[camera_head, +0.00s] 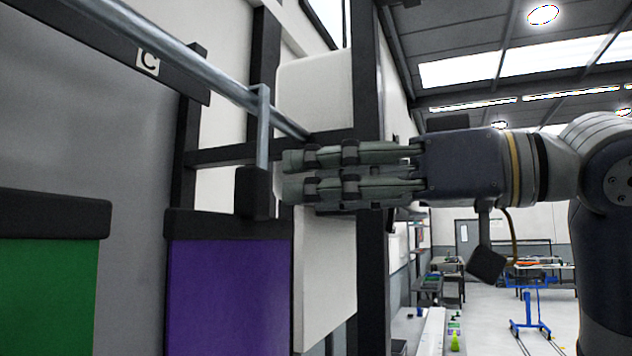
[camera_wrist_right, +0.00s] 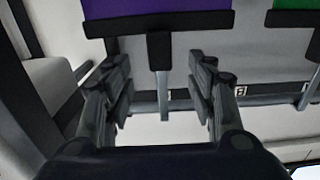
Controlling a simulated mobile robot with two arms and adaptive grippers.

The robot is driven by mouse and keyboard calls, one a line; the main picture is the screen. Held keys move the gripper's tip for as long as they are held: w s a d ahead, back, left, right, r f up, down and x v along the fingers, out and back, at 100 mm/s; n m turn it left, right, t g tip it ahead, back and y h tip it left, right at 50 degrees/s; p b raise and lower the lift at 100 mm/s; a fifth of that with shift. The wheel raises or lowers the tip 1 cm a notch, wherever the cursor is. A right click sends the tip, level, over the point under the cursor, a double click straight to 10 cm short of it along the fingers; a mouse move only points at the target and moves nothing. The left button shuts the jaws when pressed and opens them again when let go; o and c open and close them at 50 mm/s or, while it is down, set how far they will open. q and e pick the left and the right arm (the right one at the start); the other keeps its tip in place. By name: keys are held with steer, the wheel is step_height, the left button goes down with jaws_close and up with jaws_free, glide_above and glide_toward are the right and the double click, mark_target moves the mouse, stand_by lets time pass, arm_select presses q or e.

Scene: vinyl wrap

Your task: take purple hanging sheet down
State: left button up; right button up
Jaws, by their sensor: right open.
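The purple sheet (camera_head: 228,300) hangs from a black top bar, with a black block and a grey metal hook joining it to the rail (camera_head: 190,62). My right gripper (camera_head: 290,175) reaches in from the right, its fingertips beside the hook and just above the block. In the right wrist view the purple sheet (camera_wrist_right: 140,8) is at the top, and its black block and hook (camera_wrist_right: 163,85) lie between the open fingers of the gripper (camera_wrist_right: 160,78). I cannot tell whether a finger touches the hook. My left gripper is not in view.
A green sheet (camera_head: 48,300) hangs to the left of the purple one; it also shows in the right wrist view (camera_wrist_right: 295,5). A sign with the letter C (camera_head: 148,62) is behind the rail. A dark upright post (camera_head: 368,200) stands behind the gripper.

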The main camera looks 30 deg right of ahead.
mark_target(266, 167)
steer(key=p+x, duration=0.1)
steer(key=x, duration=0.2)
steer(key=shift+r, duration=0.1)
steer(key=p+x, duration=0.1)
steer(key=x, duration=0.4)
steer(key=shift+w+a+p, duration=0.25)
steer(key=shift+w+p, duration=0.05)
steer(key=shift+p, duration=0.05)
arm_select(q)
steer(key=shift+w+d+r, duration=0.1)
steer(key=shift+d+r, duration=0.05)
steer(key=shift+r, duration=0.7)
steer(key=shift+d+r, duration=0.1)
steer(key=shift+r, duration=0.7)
arm_select(e)
steer(key=shift+w+a, duration=0.35)
steer(key=shift+w, duration=0.2)
steer(key=shift+c, duration=0.6)
